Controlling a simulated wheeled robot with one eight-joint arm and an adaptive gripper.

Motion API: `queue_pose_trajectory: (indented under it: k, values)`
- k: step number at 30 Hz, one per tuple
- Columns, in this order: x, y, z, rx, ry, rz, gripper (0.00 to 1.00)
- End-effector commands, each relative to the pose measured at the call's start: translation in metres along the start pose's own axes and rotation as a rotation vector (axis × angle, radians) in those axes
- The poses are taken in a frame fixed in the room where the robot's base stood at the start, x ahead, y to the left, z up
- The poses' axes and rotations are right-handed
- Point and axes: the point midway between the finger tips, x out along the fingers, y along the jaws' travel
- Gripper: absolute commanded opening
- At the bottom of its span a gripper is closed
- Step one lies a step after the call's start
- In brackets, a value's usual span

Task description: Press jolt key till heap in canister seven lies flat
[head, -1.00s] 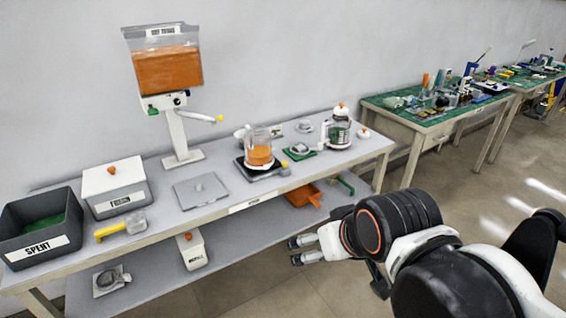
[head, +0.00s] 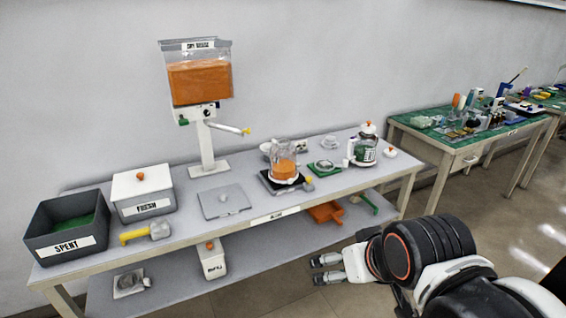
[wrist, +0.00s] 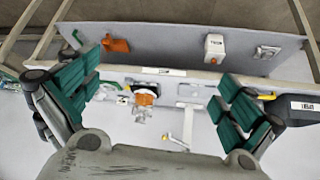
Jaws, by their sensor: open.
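A clear canister (head: 284,168) with orange material in it stands on a dark square base (head: 270,184) on the bench; it also shows in the wrist view (wrist: 144,98). A small yellow-orange knob (head: 309,182) sits at the base's front right; I cannot tell if it is the jolt key. No number is legible on the canister, and its fill surface is too small to judge. A second jar (head: 365,151) with dark green contents stands to the right. My gripper (head: 318,270) is open and empty, in front of the bench and apart from everything.
A hopper (head: 199,82) of orange material stands behind on a post with a side arm. The SPENT bin (head: 65,245), FRESH box (head: 142,195), yellow-handled scoop (head: 147,233) and grey plate (head: 222,202) are left. Floor space lies before the bench.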

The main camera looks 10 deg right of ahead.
Motion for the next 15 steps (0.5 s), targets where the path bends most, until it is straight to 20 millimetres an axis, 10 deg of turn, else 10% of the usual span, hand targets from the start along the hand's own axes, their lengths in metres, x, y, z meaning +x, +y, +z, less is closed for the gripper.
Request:
queue_pose_trajectory:
  k: [2, 15]
  values:
    - [0.0000, 0.0000, 0.0000, 0.000, 0.000, 0.000, 1.00]
    - [0.0000, 0.0000, 0.0000, 0.000, 0.000, 0.000, 0.00]
